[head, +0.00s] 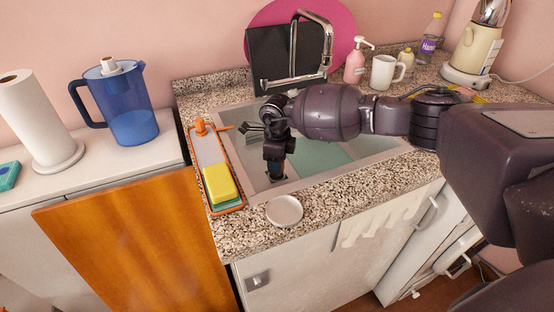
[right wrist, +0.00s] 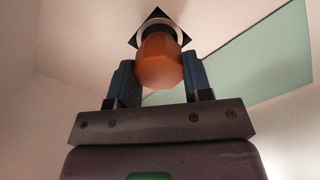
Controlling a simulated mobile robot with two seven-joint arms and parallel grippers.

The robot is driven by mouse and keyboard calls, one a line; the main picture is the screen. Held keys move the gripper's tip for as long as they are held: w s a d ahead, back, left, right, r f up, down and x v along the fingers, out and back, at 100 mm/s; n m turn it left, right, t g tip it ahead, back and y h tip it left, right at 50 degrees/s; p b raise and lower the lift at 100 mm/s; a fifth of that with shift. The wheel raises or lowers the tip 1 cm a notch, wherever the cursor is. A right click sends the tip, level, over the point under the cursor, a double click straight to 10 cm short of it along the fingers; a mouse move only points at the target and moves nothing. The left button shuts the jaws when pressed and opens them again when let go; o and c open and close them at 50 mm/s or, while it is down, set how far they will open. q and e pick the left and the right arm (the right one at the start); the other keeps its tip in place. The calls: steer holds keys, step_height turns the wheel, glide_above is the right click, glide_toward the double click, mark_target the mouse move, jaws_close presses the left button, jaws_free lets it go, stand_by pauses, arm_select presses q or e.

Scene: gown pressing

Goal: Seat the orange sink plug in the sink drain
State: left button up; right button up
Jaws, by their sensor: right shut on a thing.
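The orange sink plug (right wrist: 159,64) is between the two blue fingers of my right gripper (right wrist: 159,82) in the right wrist view. My right gripper is shut on it. Just beyond the plug, a light ring on a dark square, the sink drain (right wrist: 157,14), is partly covered by the plug. The plug is hidden there by the gripper. I cannot tell whether the plug touches the drain. My left gripper is not in view.
A caddy (head: 238,209) with a yellow sponge (head: 219,184) lies along the sink's left rim. A round white dish (head: 284,211) sits at the front edge. The faucet (head: 328,50) rises behind. A mug (head: 382,72) and soap bottle (head: 355,66) stand at the back right.

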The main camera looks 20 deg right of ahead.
steer(key=shift+f, duration=0.7)
steer(key=shift+f+b, duration=0.3)
steer(key=shift+f, duration=0.15)
steer(key=o, duration=1)
